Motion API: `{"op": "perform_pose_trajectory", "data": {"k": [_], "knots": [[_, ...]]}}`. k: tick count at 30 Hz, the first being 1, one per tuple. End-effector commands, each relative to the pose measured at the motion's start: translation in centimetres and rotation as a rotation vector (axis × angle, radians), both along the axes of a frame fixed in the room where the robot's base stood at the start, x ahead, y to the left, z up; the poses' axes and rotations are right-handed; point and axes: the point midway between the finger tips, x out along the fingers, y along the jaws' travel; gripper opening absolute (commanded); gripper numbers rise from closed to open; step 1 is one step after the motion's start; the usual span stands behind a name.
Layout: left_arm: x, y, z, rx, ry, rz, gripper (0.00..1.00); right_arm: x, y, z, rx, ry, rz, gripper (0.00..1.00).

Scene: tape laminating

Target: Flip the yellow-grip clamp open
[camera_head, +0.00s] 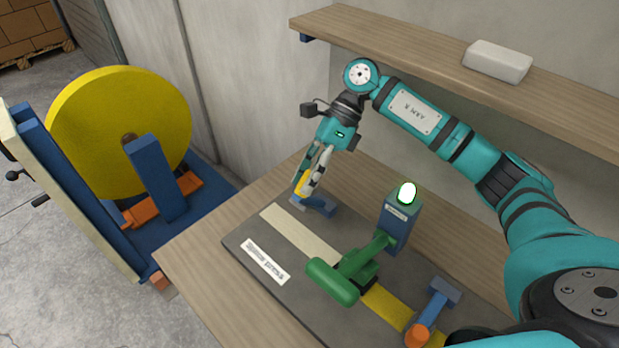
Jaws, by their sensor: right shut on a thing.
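The yellow-grip clamp shows in the head view at the far left end of the dark board (236,239). Its blue base (318,205) rests on the board, and its yellow grip (303,186) sits between the fingers of my right gripper (307,180). The right gripper points down and is shut on that grip. The fingers hide part of the clamp, so its exact lever angle is hard to tell. My left gripper is not in view.
A green roller tool (335,280) and a blue box with a lit lamp (398,222) stand on the board. An orange-grip clamp (418,333) is at the near right. A wooden shelf (400,40) runs behind. A large yellow roll (85,130) stands left.

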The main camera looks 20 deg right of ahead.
Motion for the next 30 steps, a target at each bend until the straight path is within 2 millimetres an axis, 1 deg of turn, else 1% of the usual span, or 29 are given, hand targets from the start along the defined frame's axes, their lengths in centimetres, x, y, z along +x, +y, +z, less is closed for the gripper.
{"op": "perform_pose_trajectory", "data": {"k": [1, 3, 4, 9, 15, 18, 26, 30], "knots": [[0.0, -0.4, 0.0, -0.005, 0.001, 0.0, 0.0, 0.2, -0.4, 0.1, -0.008, -0.005, -0.008, 0.0], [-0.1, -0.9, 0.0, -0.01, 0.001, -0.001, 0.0, 0.2, -0.4, 0.1, -0.008, -0.006, -0.009, 0.0], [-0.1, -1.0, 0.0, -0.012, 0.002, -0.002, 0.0, 0.2, -0.4, 0.1, -0.008, -0.005, -0.01, 0.3], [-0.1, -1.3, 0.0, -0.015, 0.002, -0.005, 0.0, 0.2, -0.4, 0.1, -0.006, -0.005, -0.008, 0.53], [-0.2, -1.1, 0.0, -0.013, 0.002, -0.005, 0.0, 0.1, -0.2, 0.1, -0.003, -0.003, -0.004, 0.53], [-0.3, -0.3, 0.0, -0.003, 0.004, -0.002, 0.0, 0.1, -0.2, 0.1, -0.002, -0.003, -0.004, 0.53], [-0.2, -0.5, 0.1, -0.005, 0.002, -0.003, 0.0, 0.1, -0.2, 0.1, -0.001, -0.003, -0.003, 0.53], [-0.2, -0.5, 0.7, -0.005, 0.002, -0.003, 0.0, 0.1, -0.7, 0.1, -0.002, -0.001, -0.005, 0.53]]}}
